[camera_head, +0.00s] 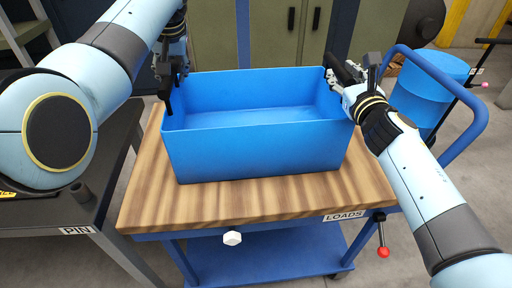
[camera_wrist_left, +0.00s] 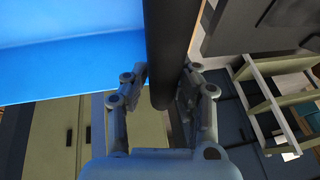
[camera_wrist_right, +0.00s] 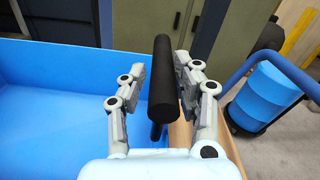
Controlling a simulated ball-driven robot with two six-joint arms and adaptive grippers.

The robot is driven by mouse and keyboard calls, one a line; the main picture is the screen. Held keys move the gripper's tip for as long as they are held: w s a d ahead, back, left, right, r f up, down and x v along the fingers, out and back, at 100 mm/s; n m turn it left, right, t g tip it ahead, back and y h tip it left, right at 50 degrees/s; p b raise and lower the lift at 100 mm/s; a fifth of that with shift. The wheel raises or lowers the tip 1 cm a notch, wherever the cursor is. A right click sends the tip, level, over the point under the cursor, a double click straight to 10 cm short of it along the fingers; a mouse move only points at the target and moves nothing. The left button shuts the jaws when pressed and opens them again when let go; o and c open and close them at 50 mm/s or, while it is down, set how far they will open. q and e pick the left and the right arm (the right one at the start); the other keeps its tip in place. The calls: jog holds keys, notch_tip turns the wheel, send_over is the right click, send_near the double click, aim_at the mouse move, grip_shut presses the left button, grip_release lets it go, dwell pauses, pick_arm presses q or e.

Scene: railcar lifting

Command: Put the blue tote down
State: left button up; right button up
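The blue tote (camera_head: 260,150) is a large, open, empty box. It sits level over the cart's wooden top (camera_head: 240,205), and I see no clear gap under it. My left gripper (camera_head: 170,82) is at the tote's left end. In the left wrist view its fingers (camera_wrist_left: 163,95) lie close on both sides of a black handle bar (camera_wrist_left: 168,45). My right gripper (camera_head: 347,78) is at the right end. In the right wrist view its fingers (camera_wrist_right: 161,85) flank the other black handle bar (camera_wrist_right: 163,75). The finger contact faces are partly hidden.
The cart has a blue push handle (camera_head: 465,85) and a label reading LOADS (camera_head: 345,216). A blue drum (camera_head: 425,95) stands at the right. A dark table (camera_head: 60,215) labelled PIN is at the left. Green cabinets (camera_head: 280,35) stand behind. Bare wood shows in front of the tote.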

pick_arm(q)
jog(key=shift+o, duration=1.4)
jog(key=shift+r, duration=0.15)
pick_arm(e)
jog(key=shift+o, duration=1.4)
jog(key=shift+d+r, duration=0.1)
jog(key=shift+r, duration=0.1)
pick_arm(q)
jog(key=shift+a, duration=0.1)
jog(key=shift+r, duration=0.1)
pick_arm(e)
jog(key=shift+s+f, duration=0.1)
jog(key=shift+s, duration=0.05)
pick_arm(q)
jog(key=v, duration=1.2)
pick_arm(e)
jog(key=s+d, duration=0.2)
jog(key=s, duration=0.9)
jog(key=shift+s+d, duration=0.15)
jog(key=shift+s, duration=0.15)
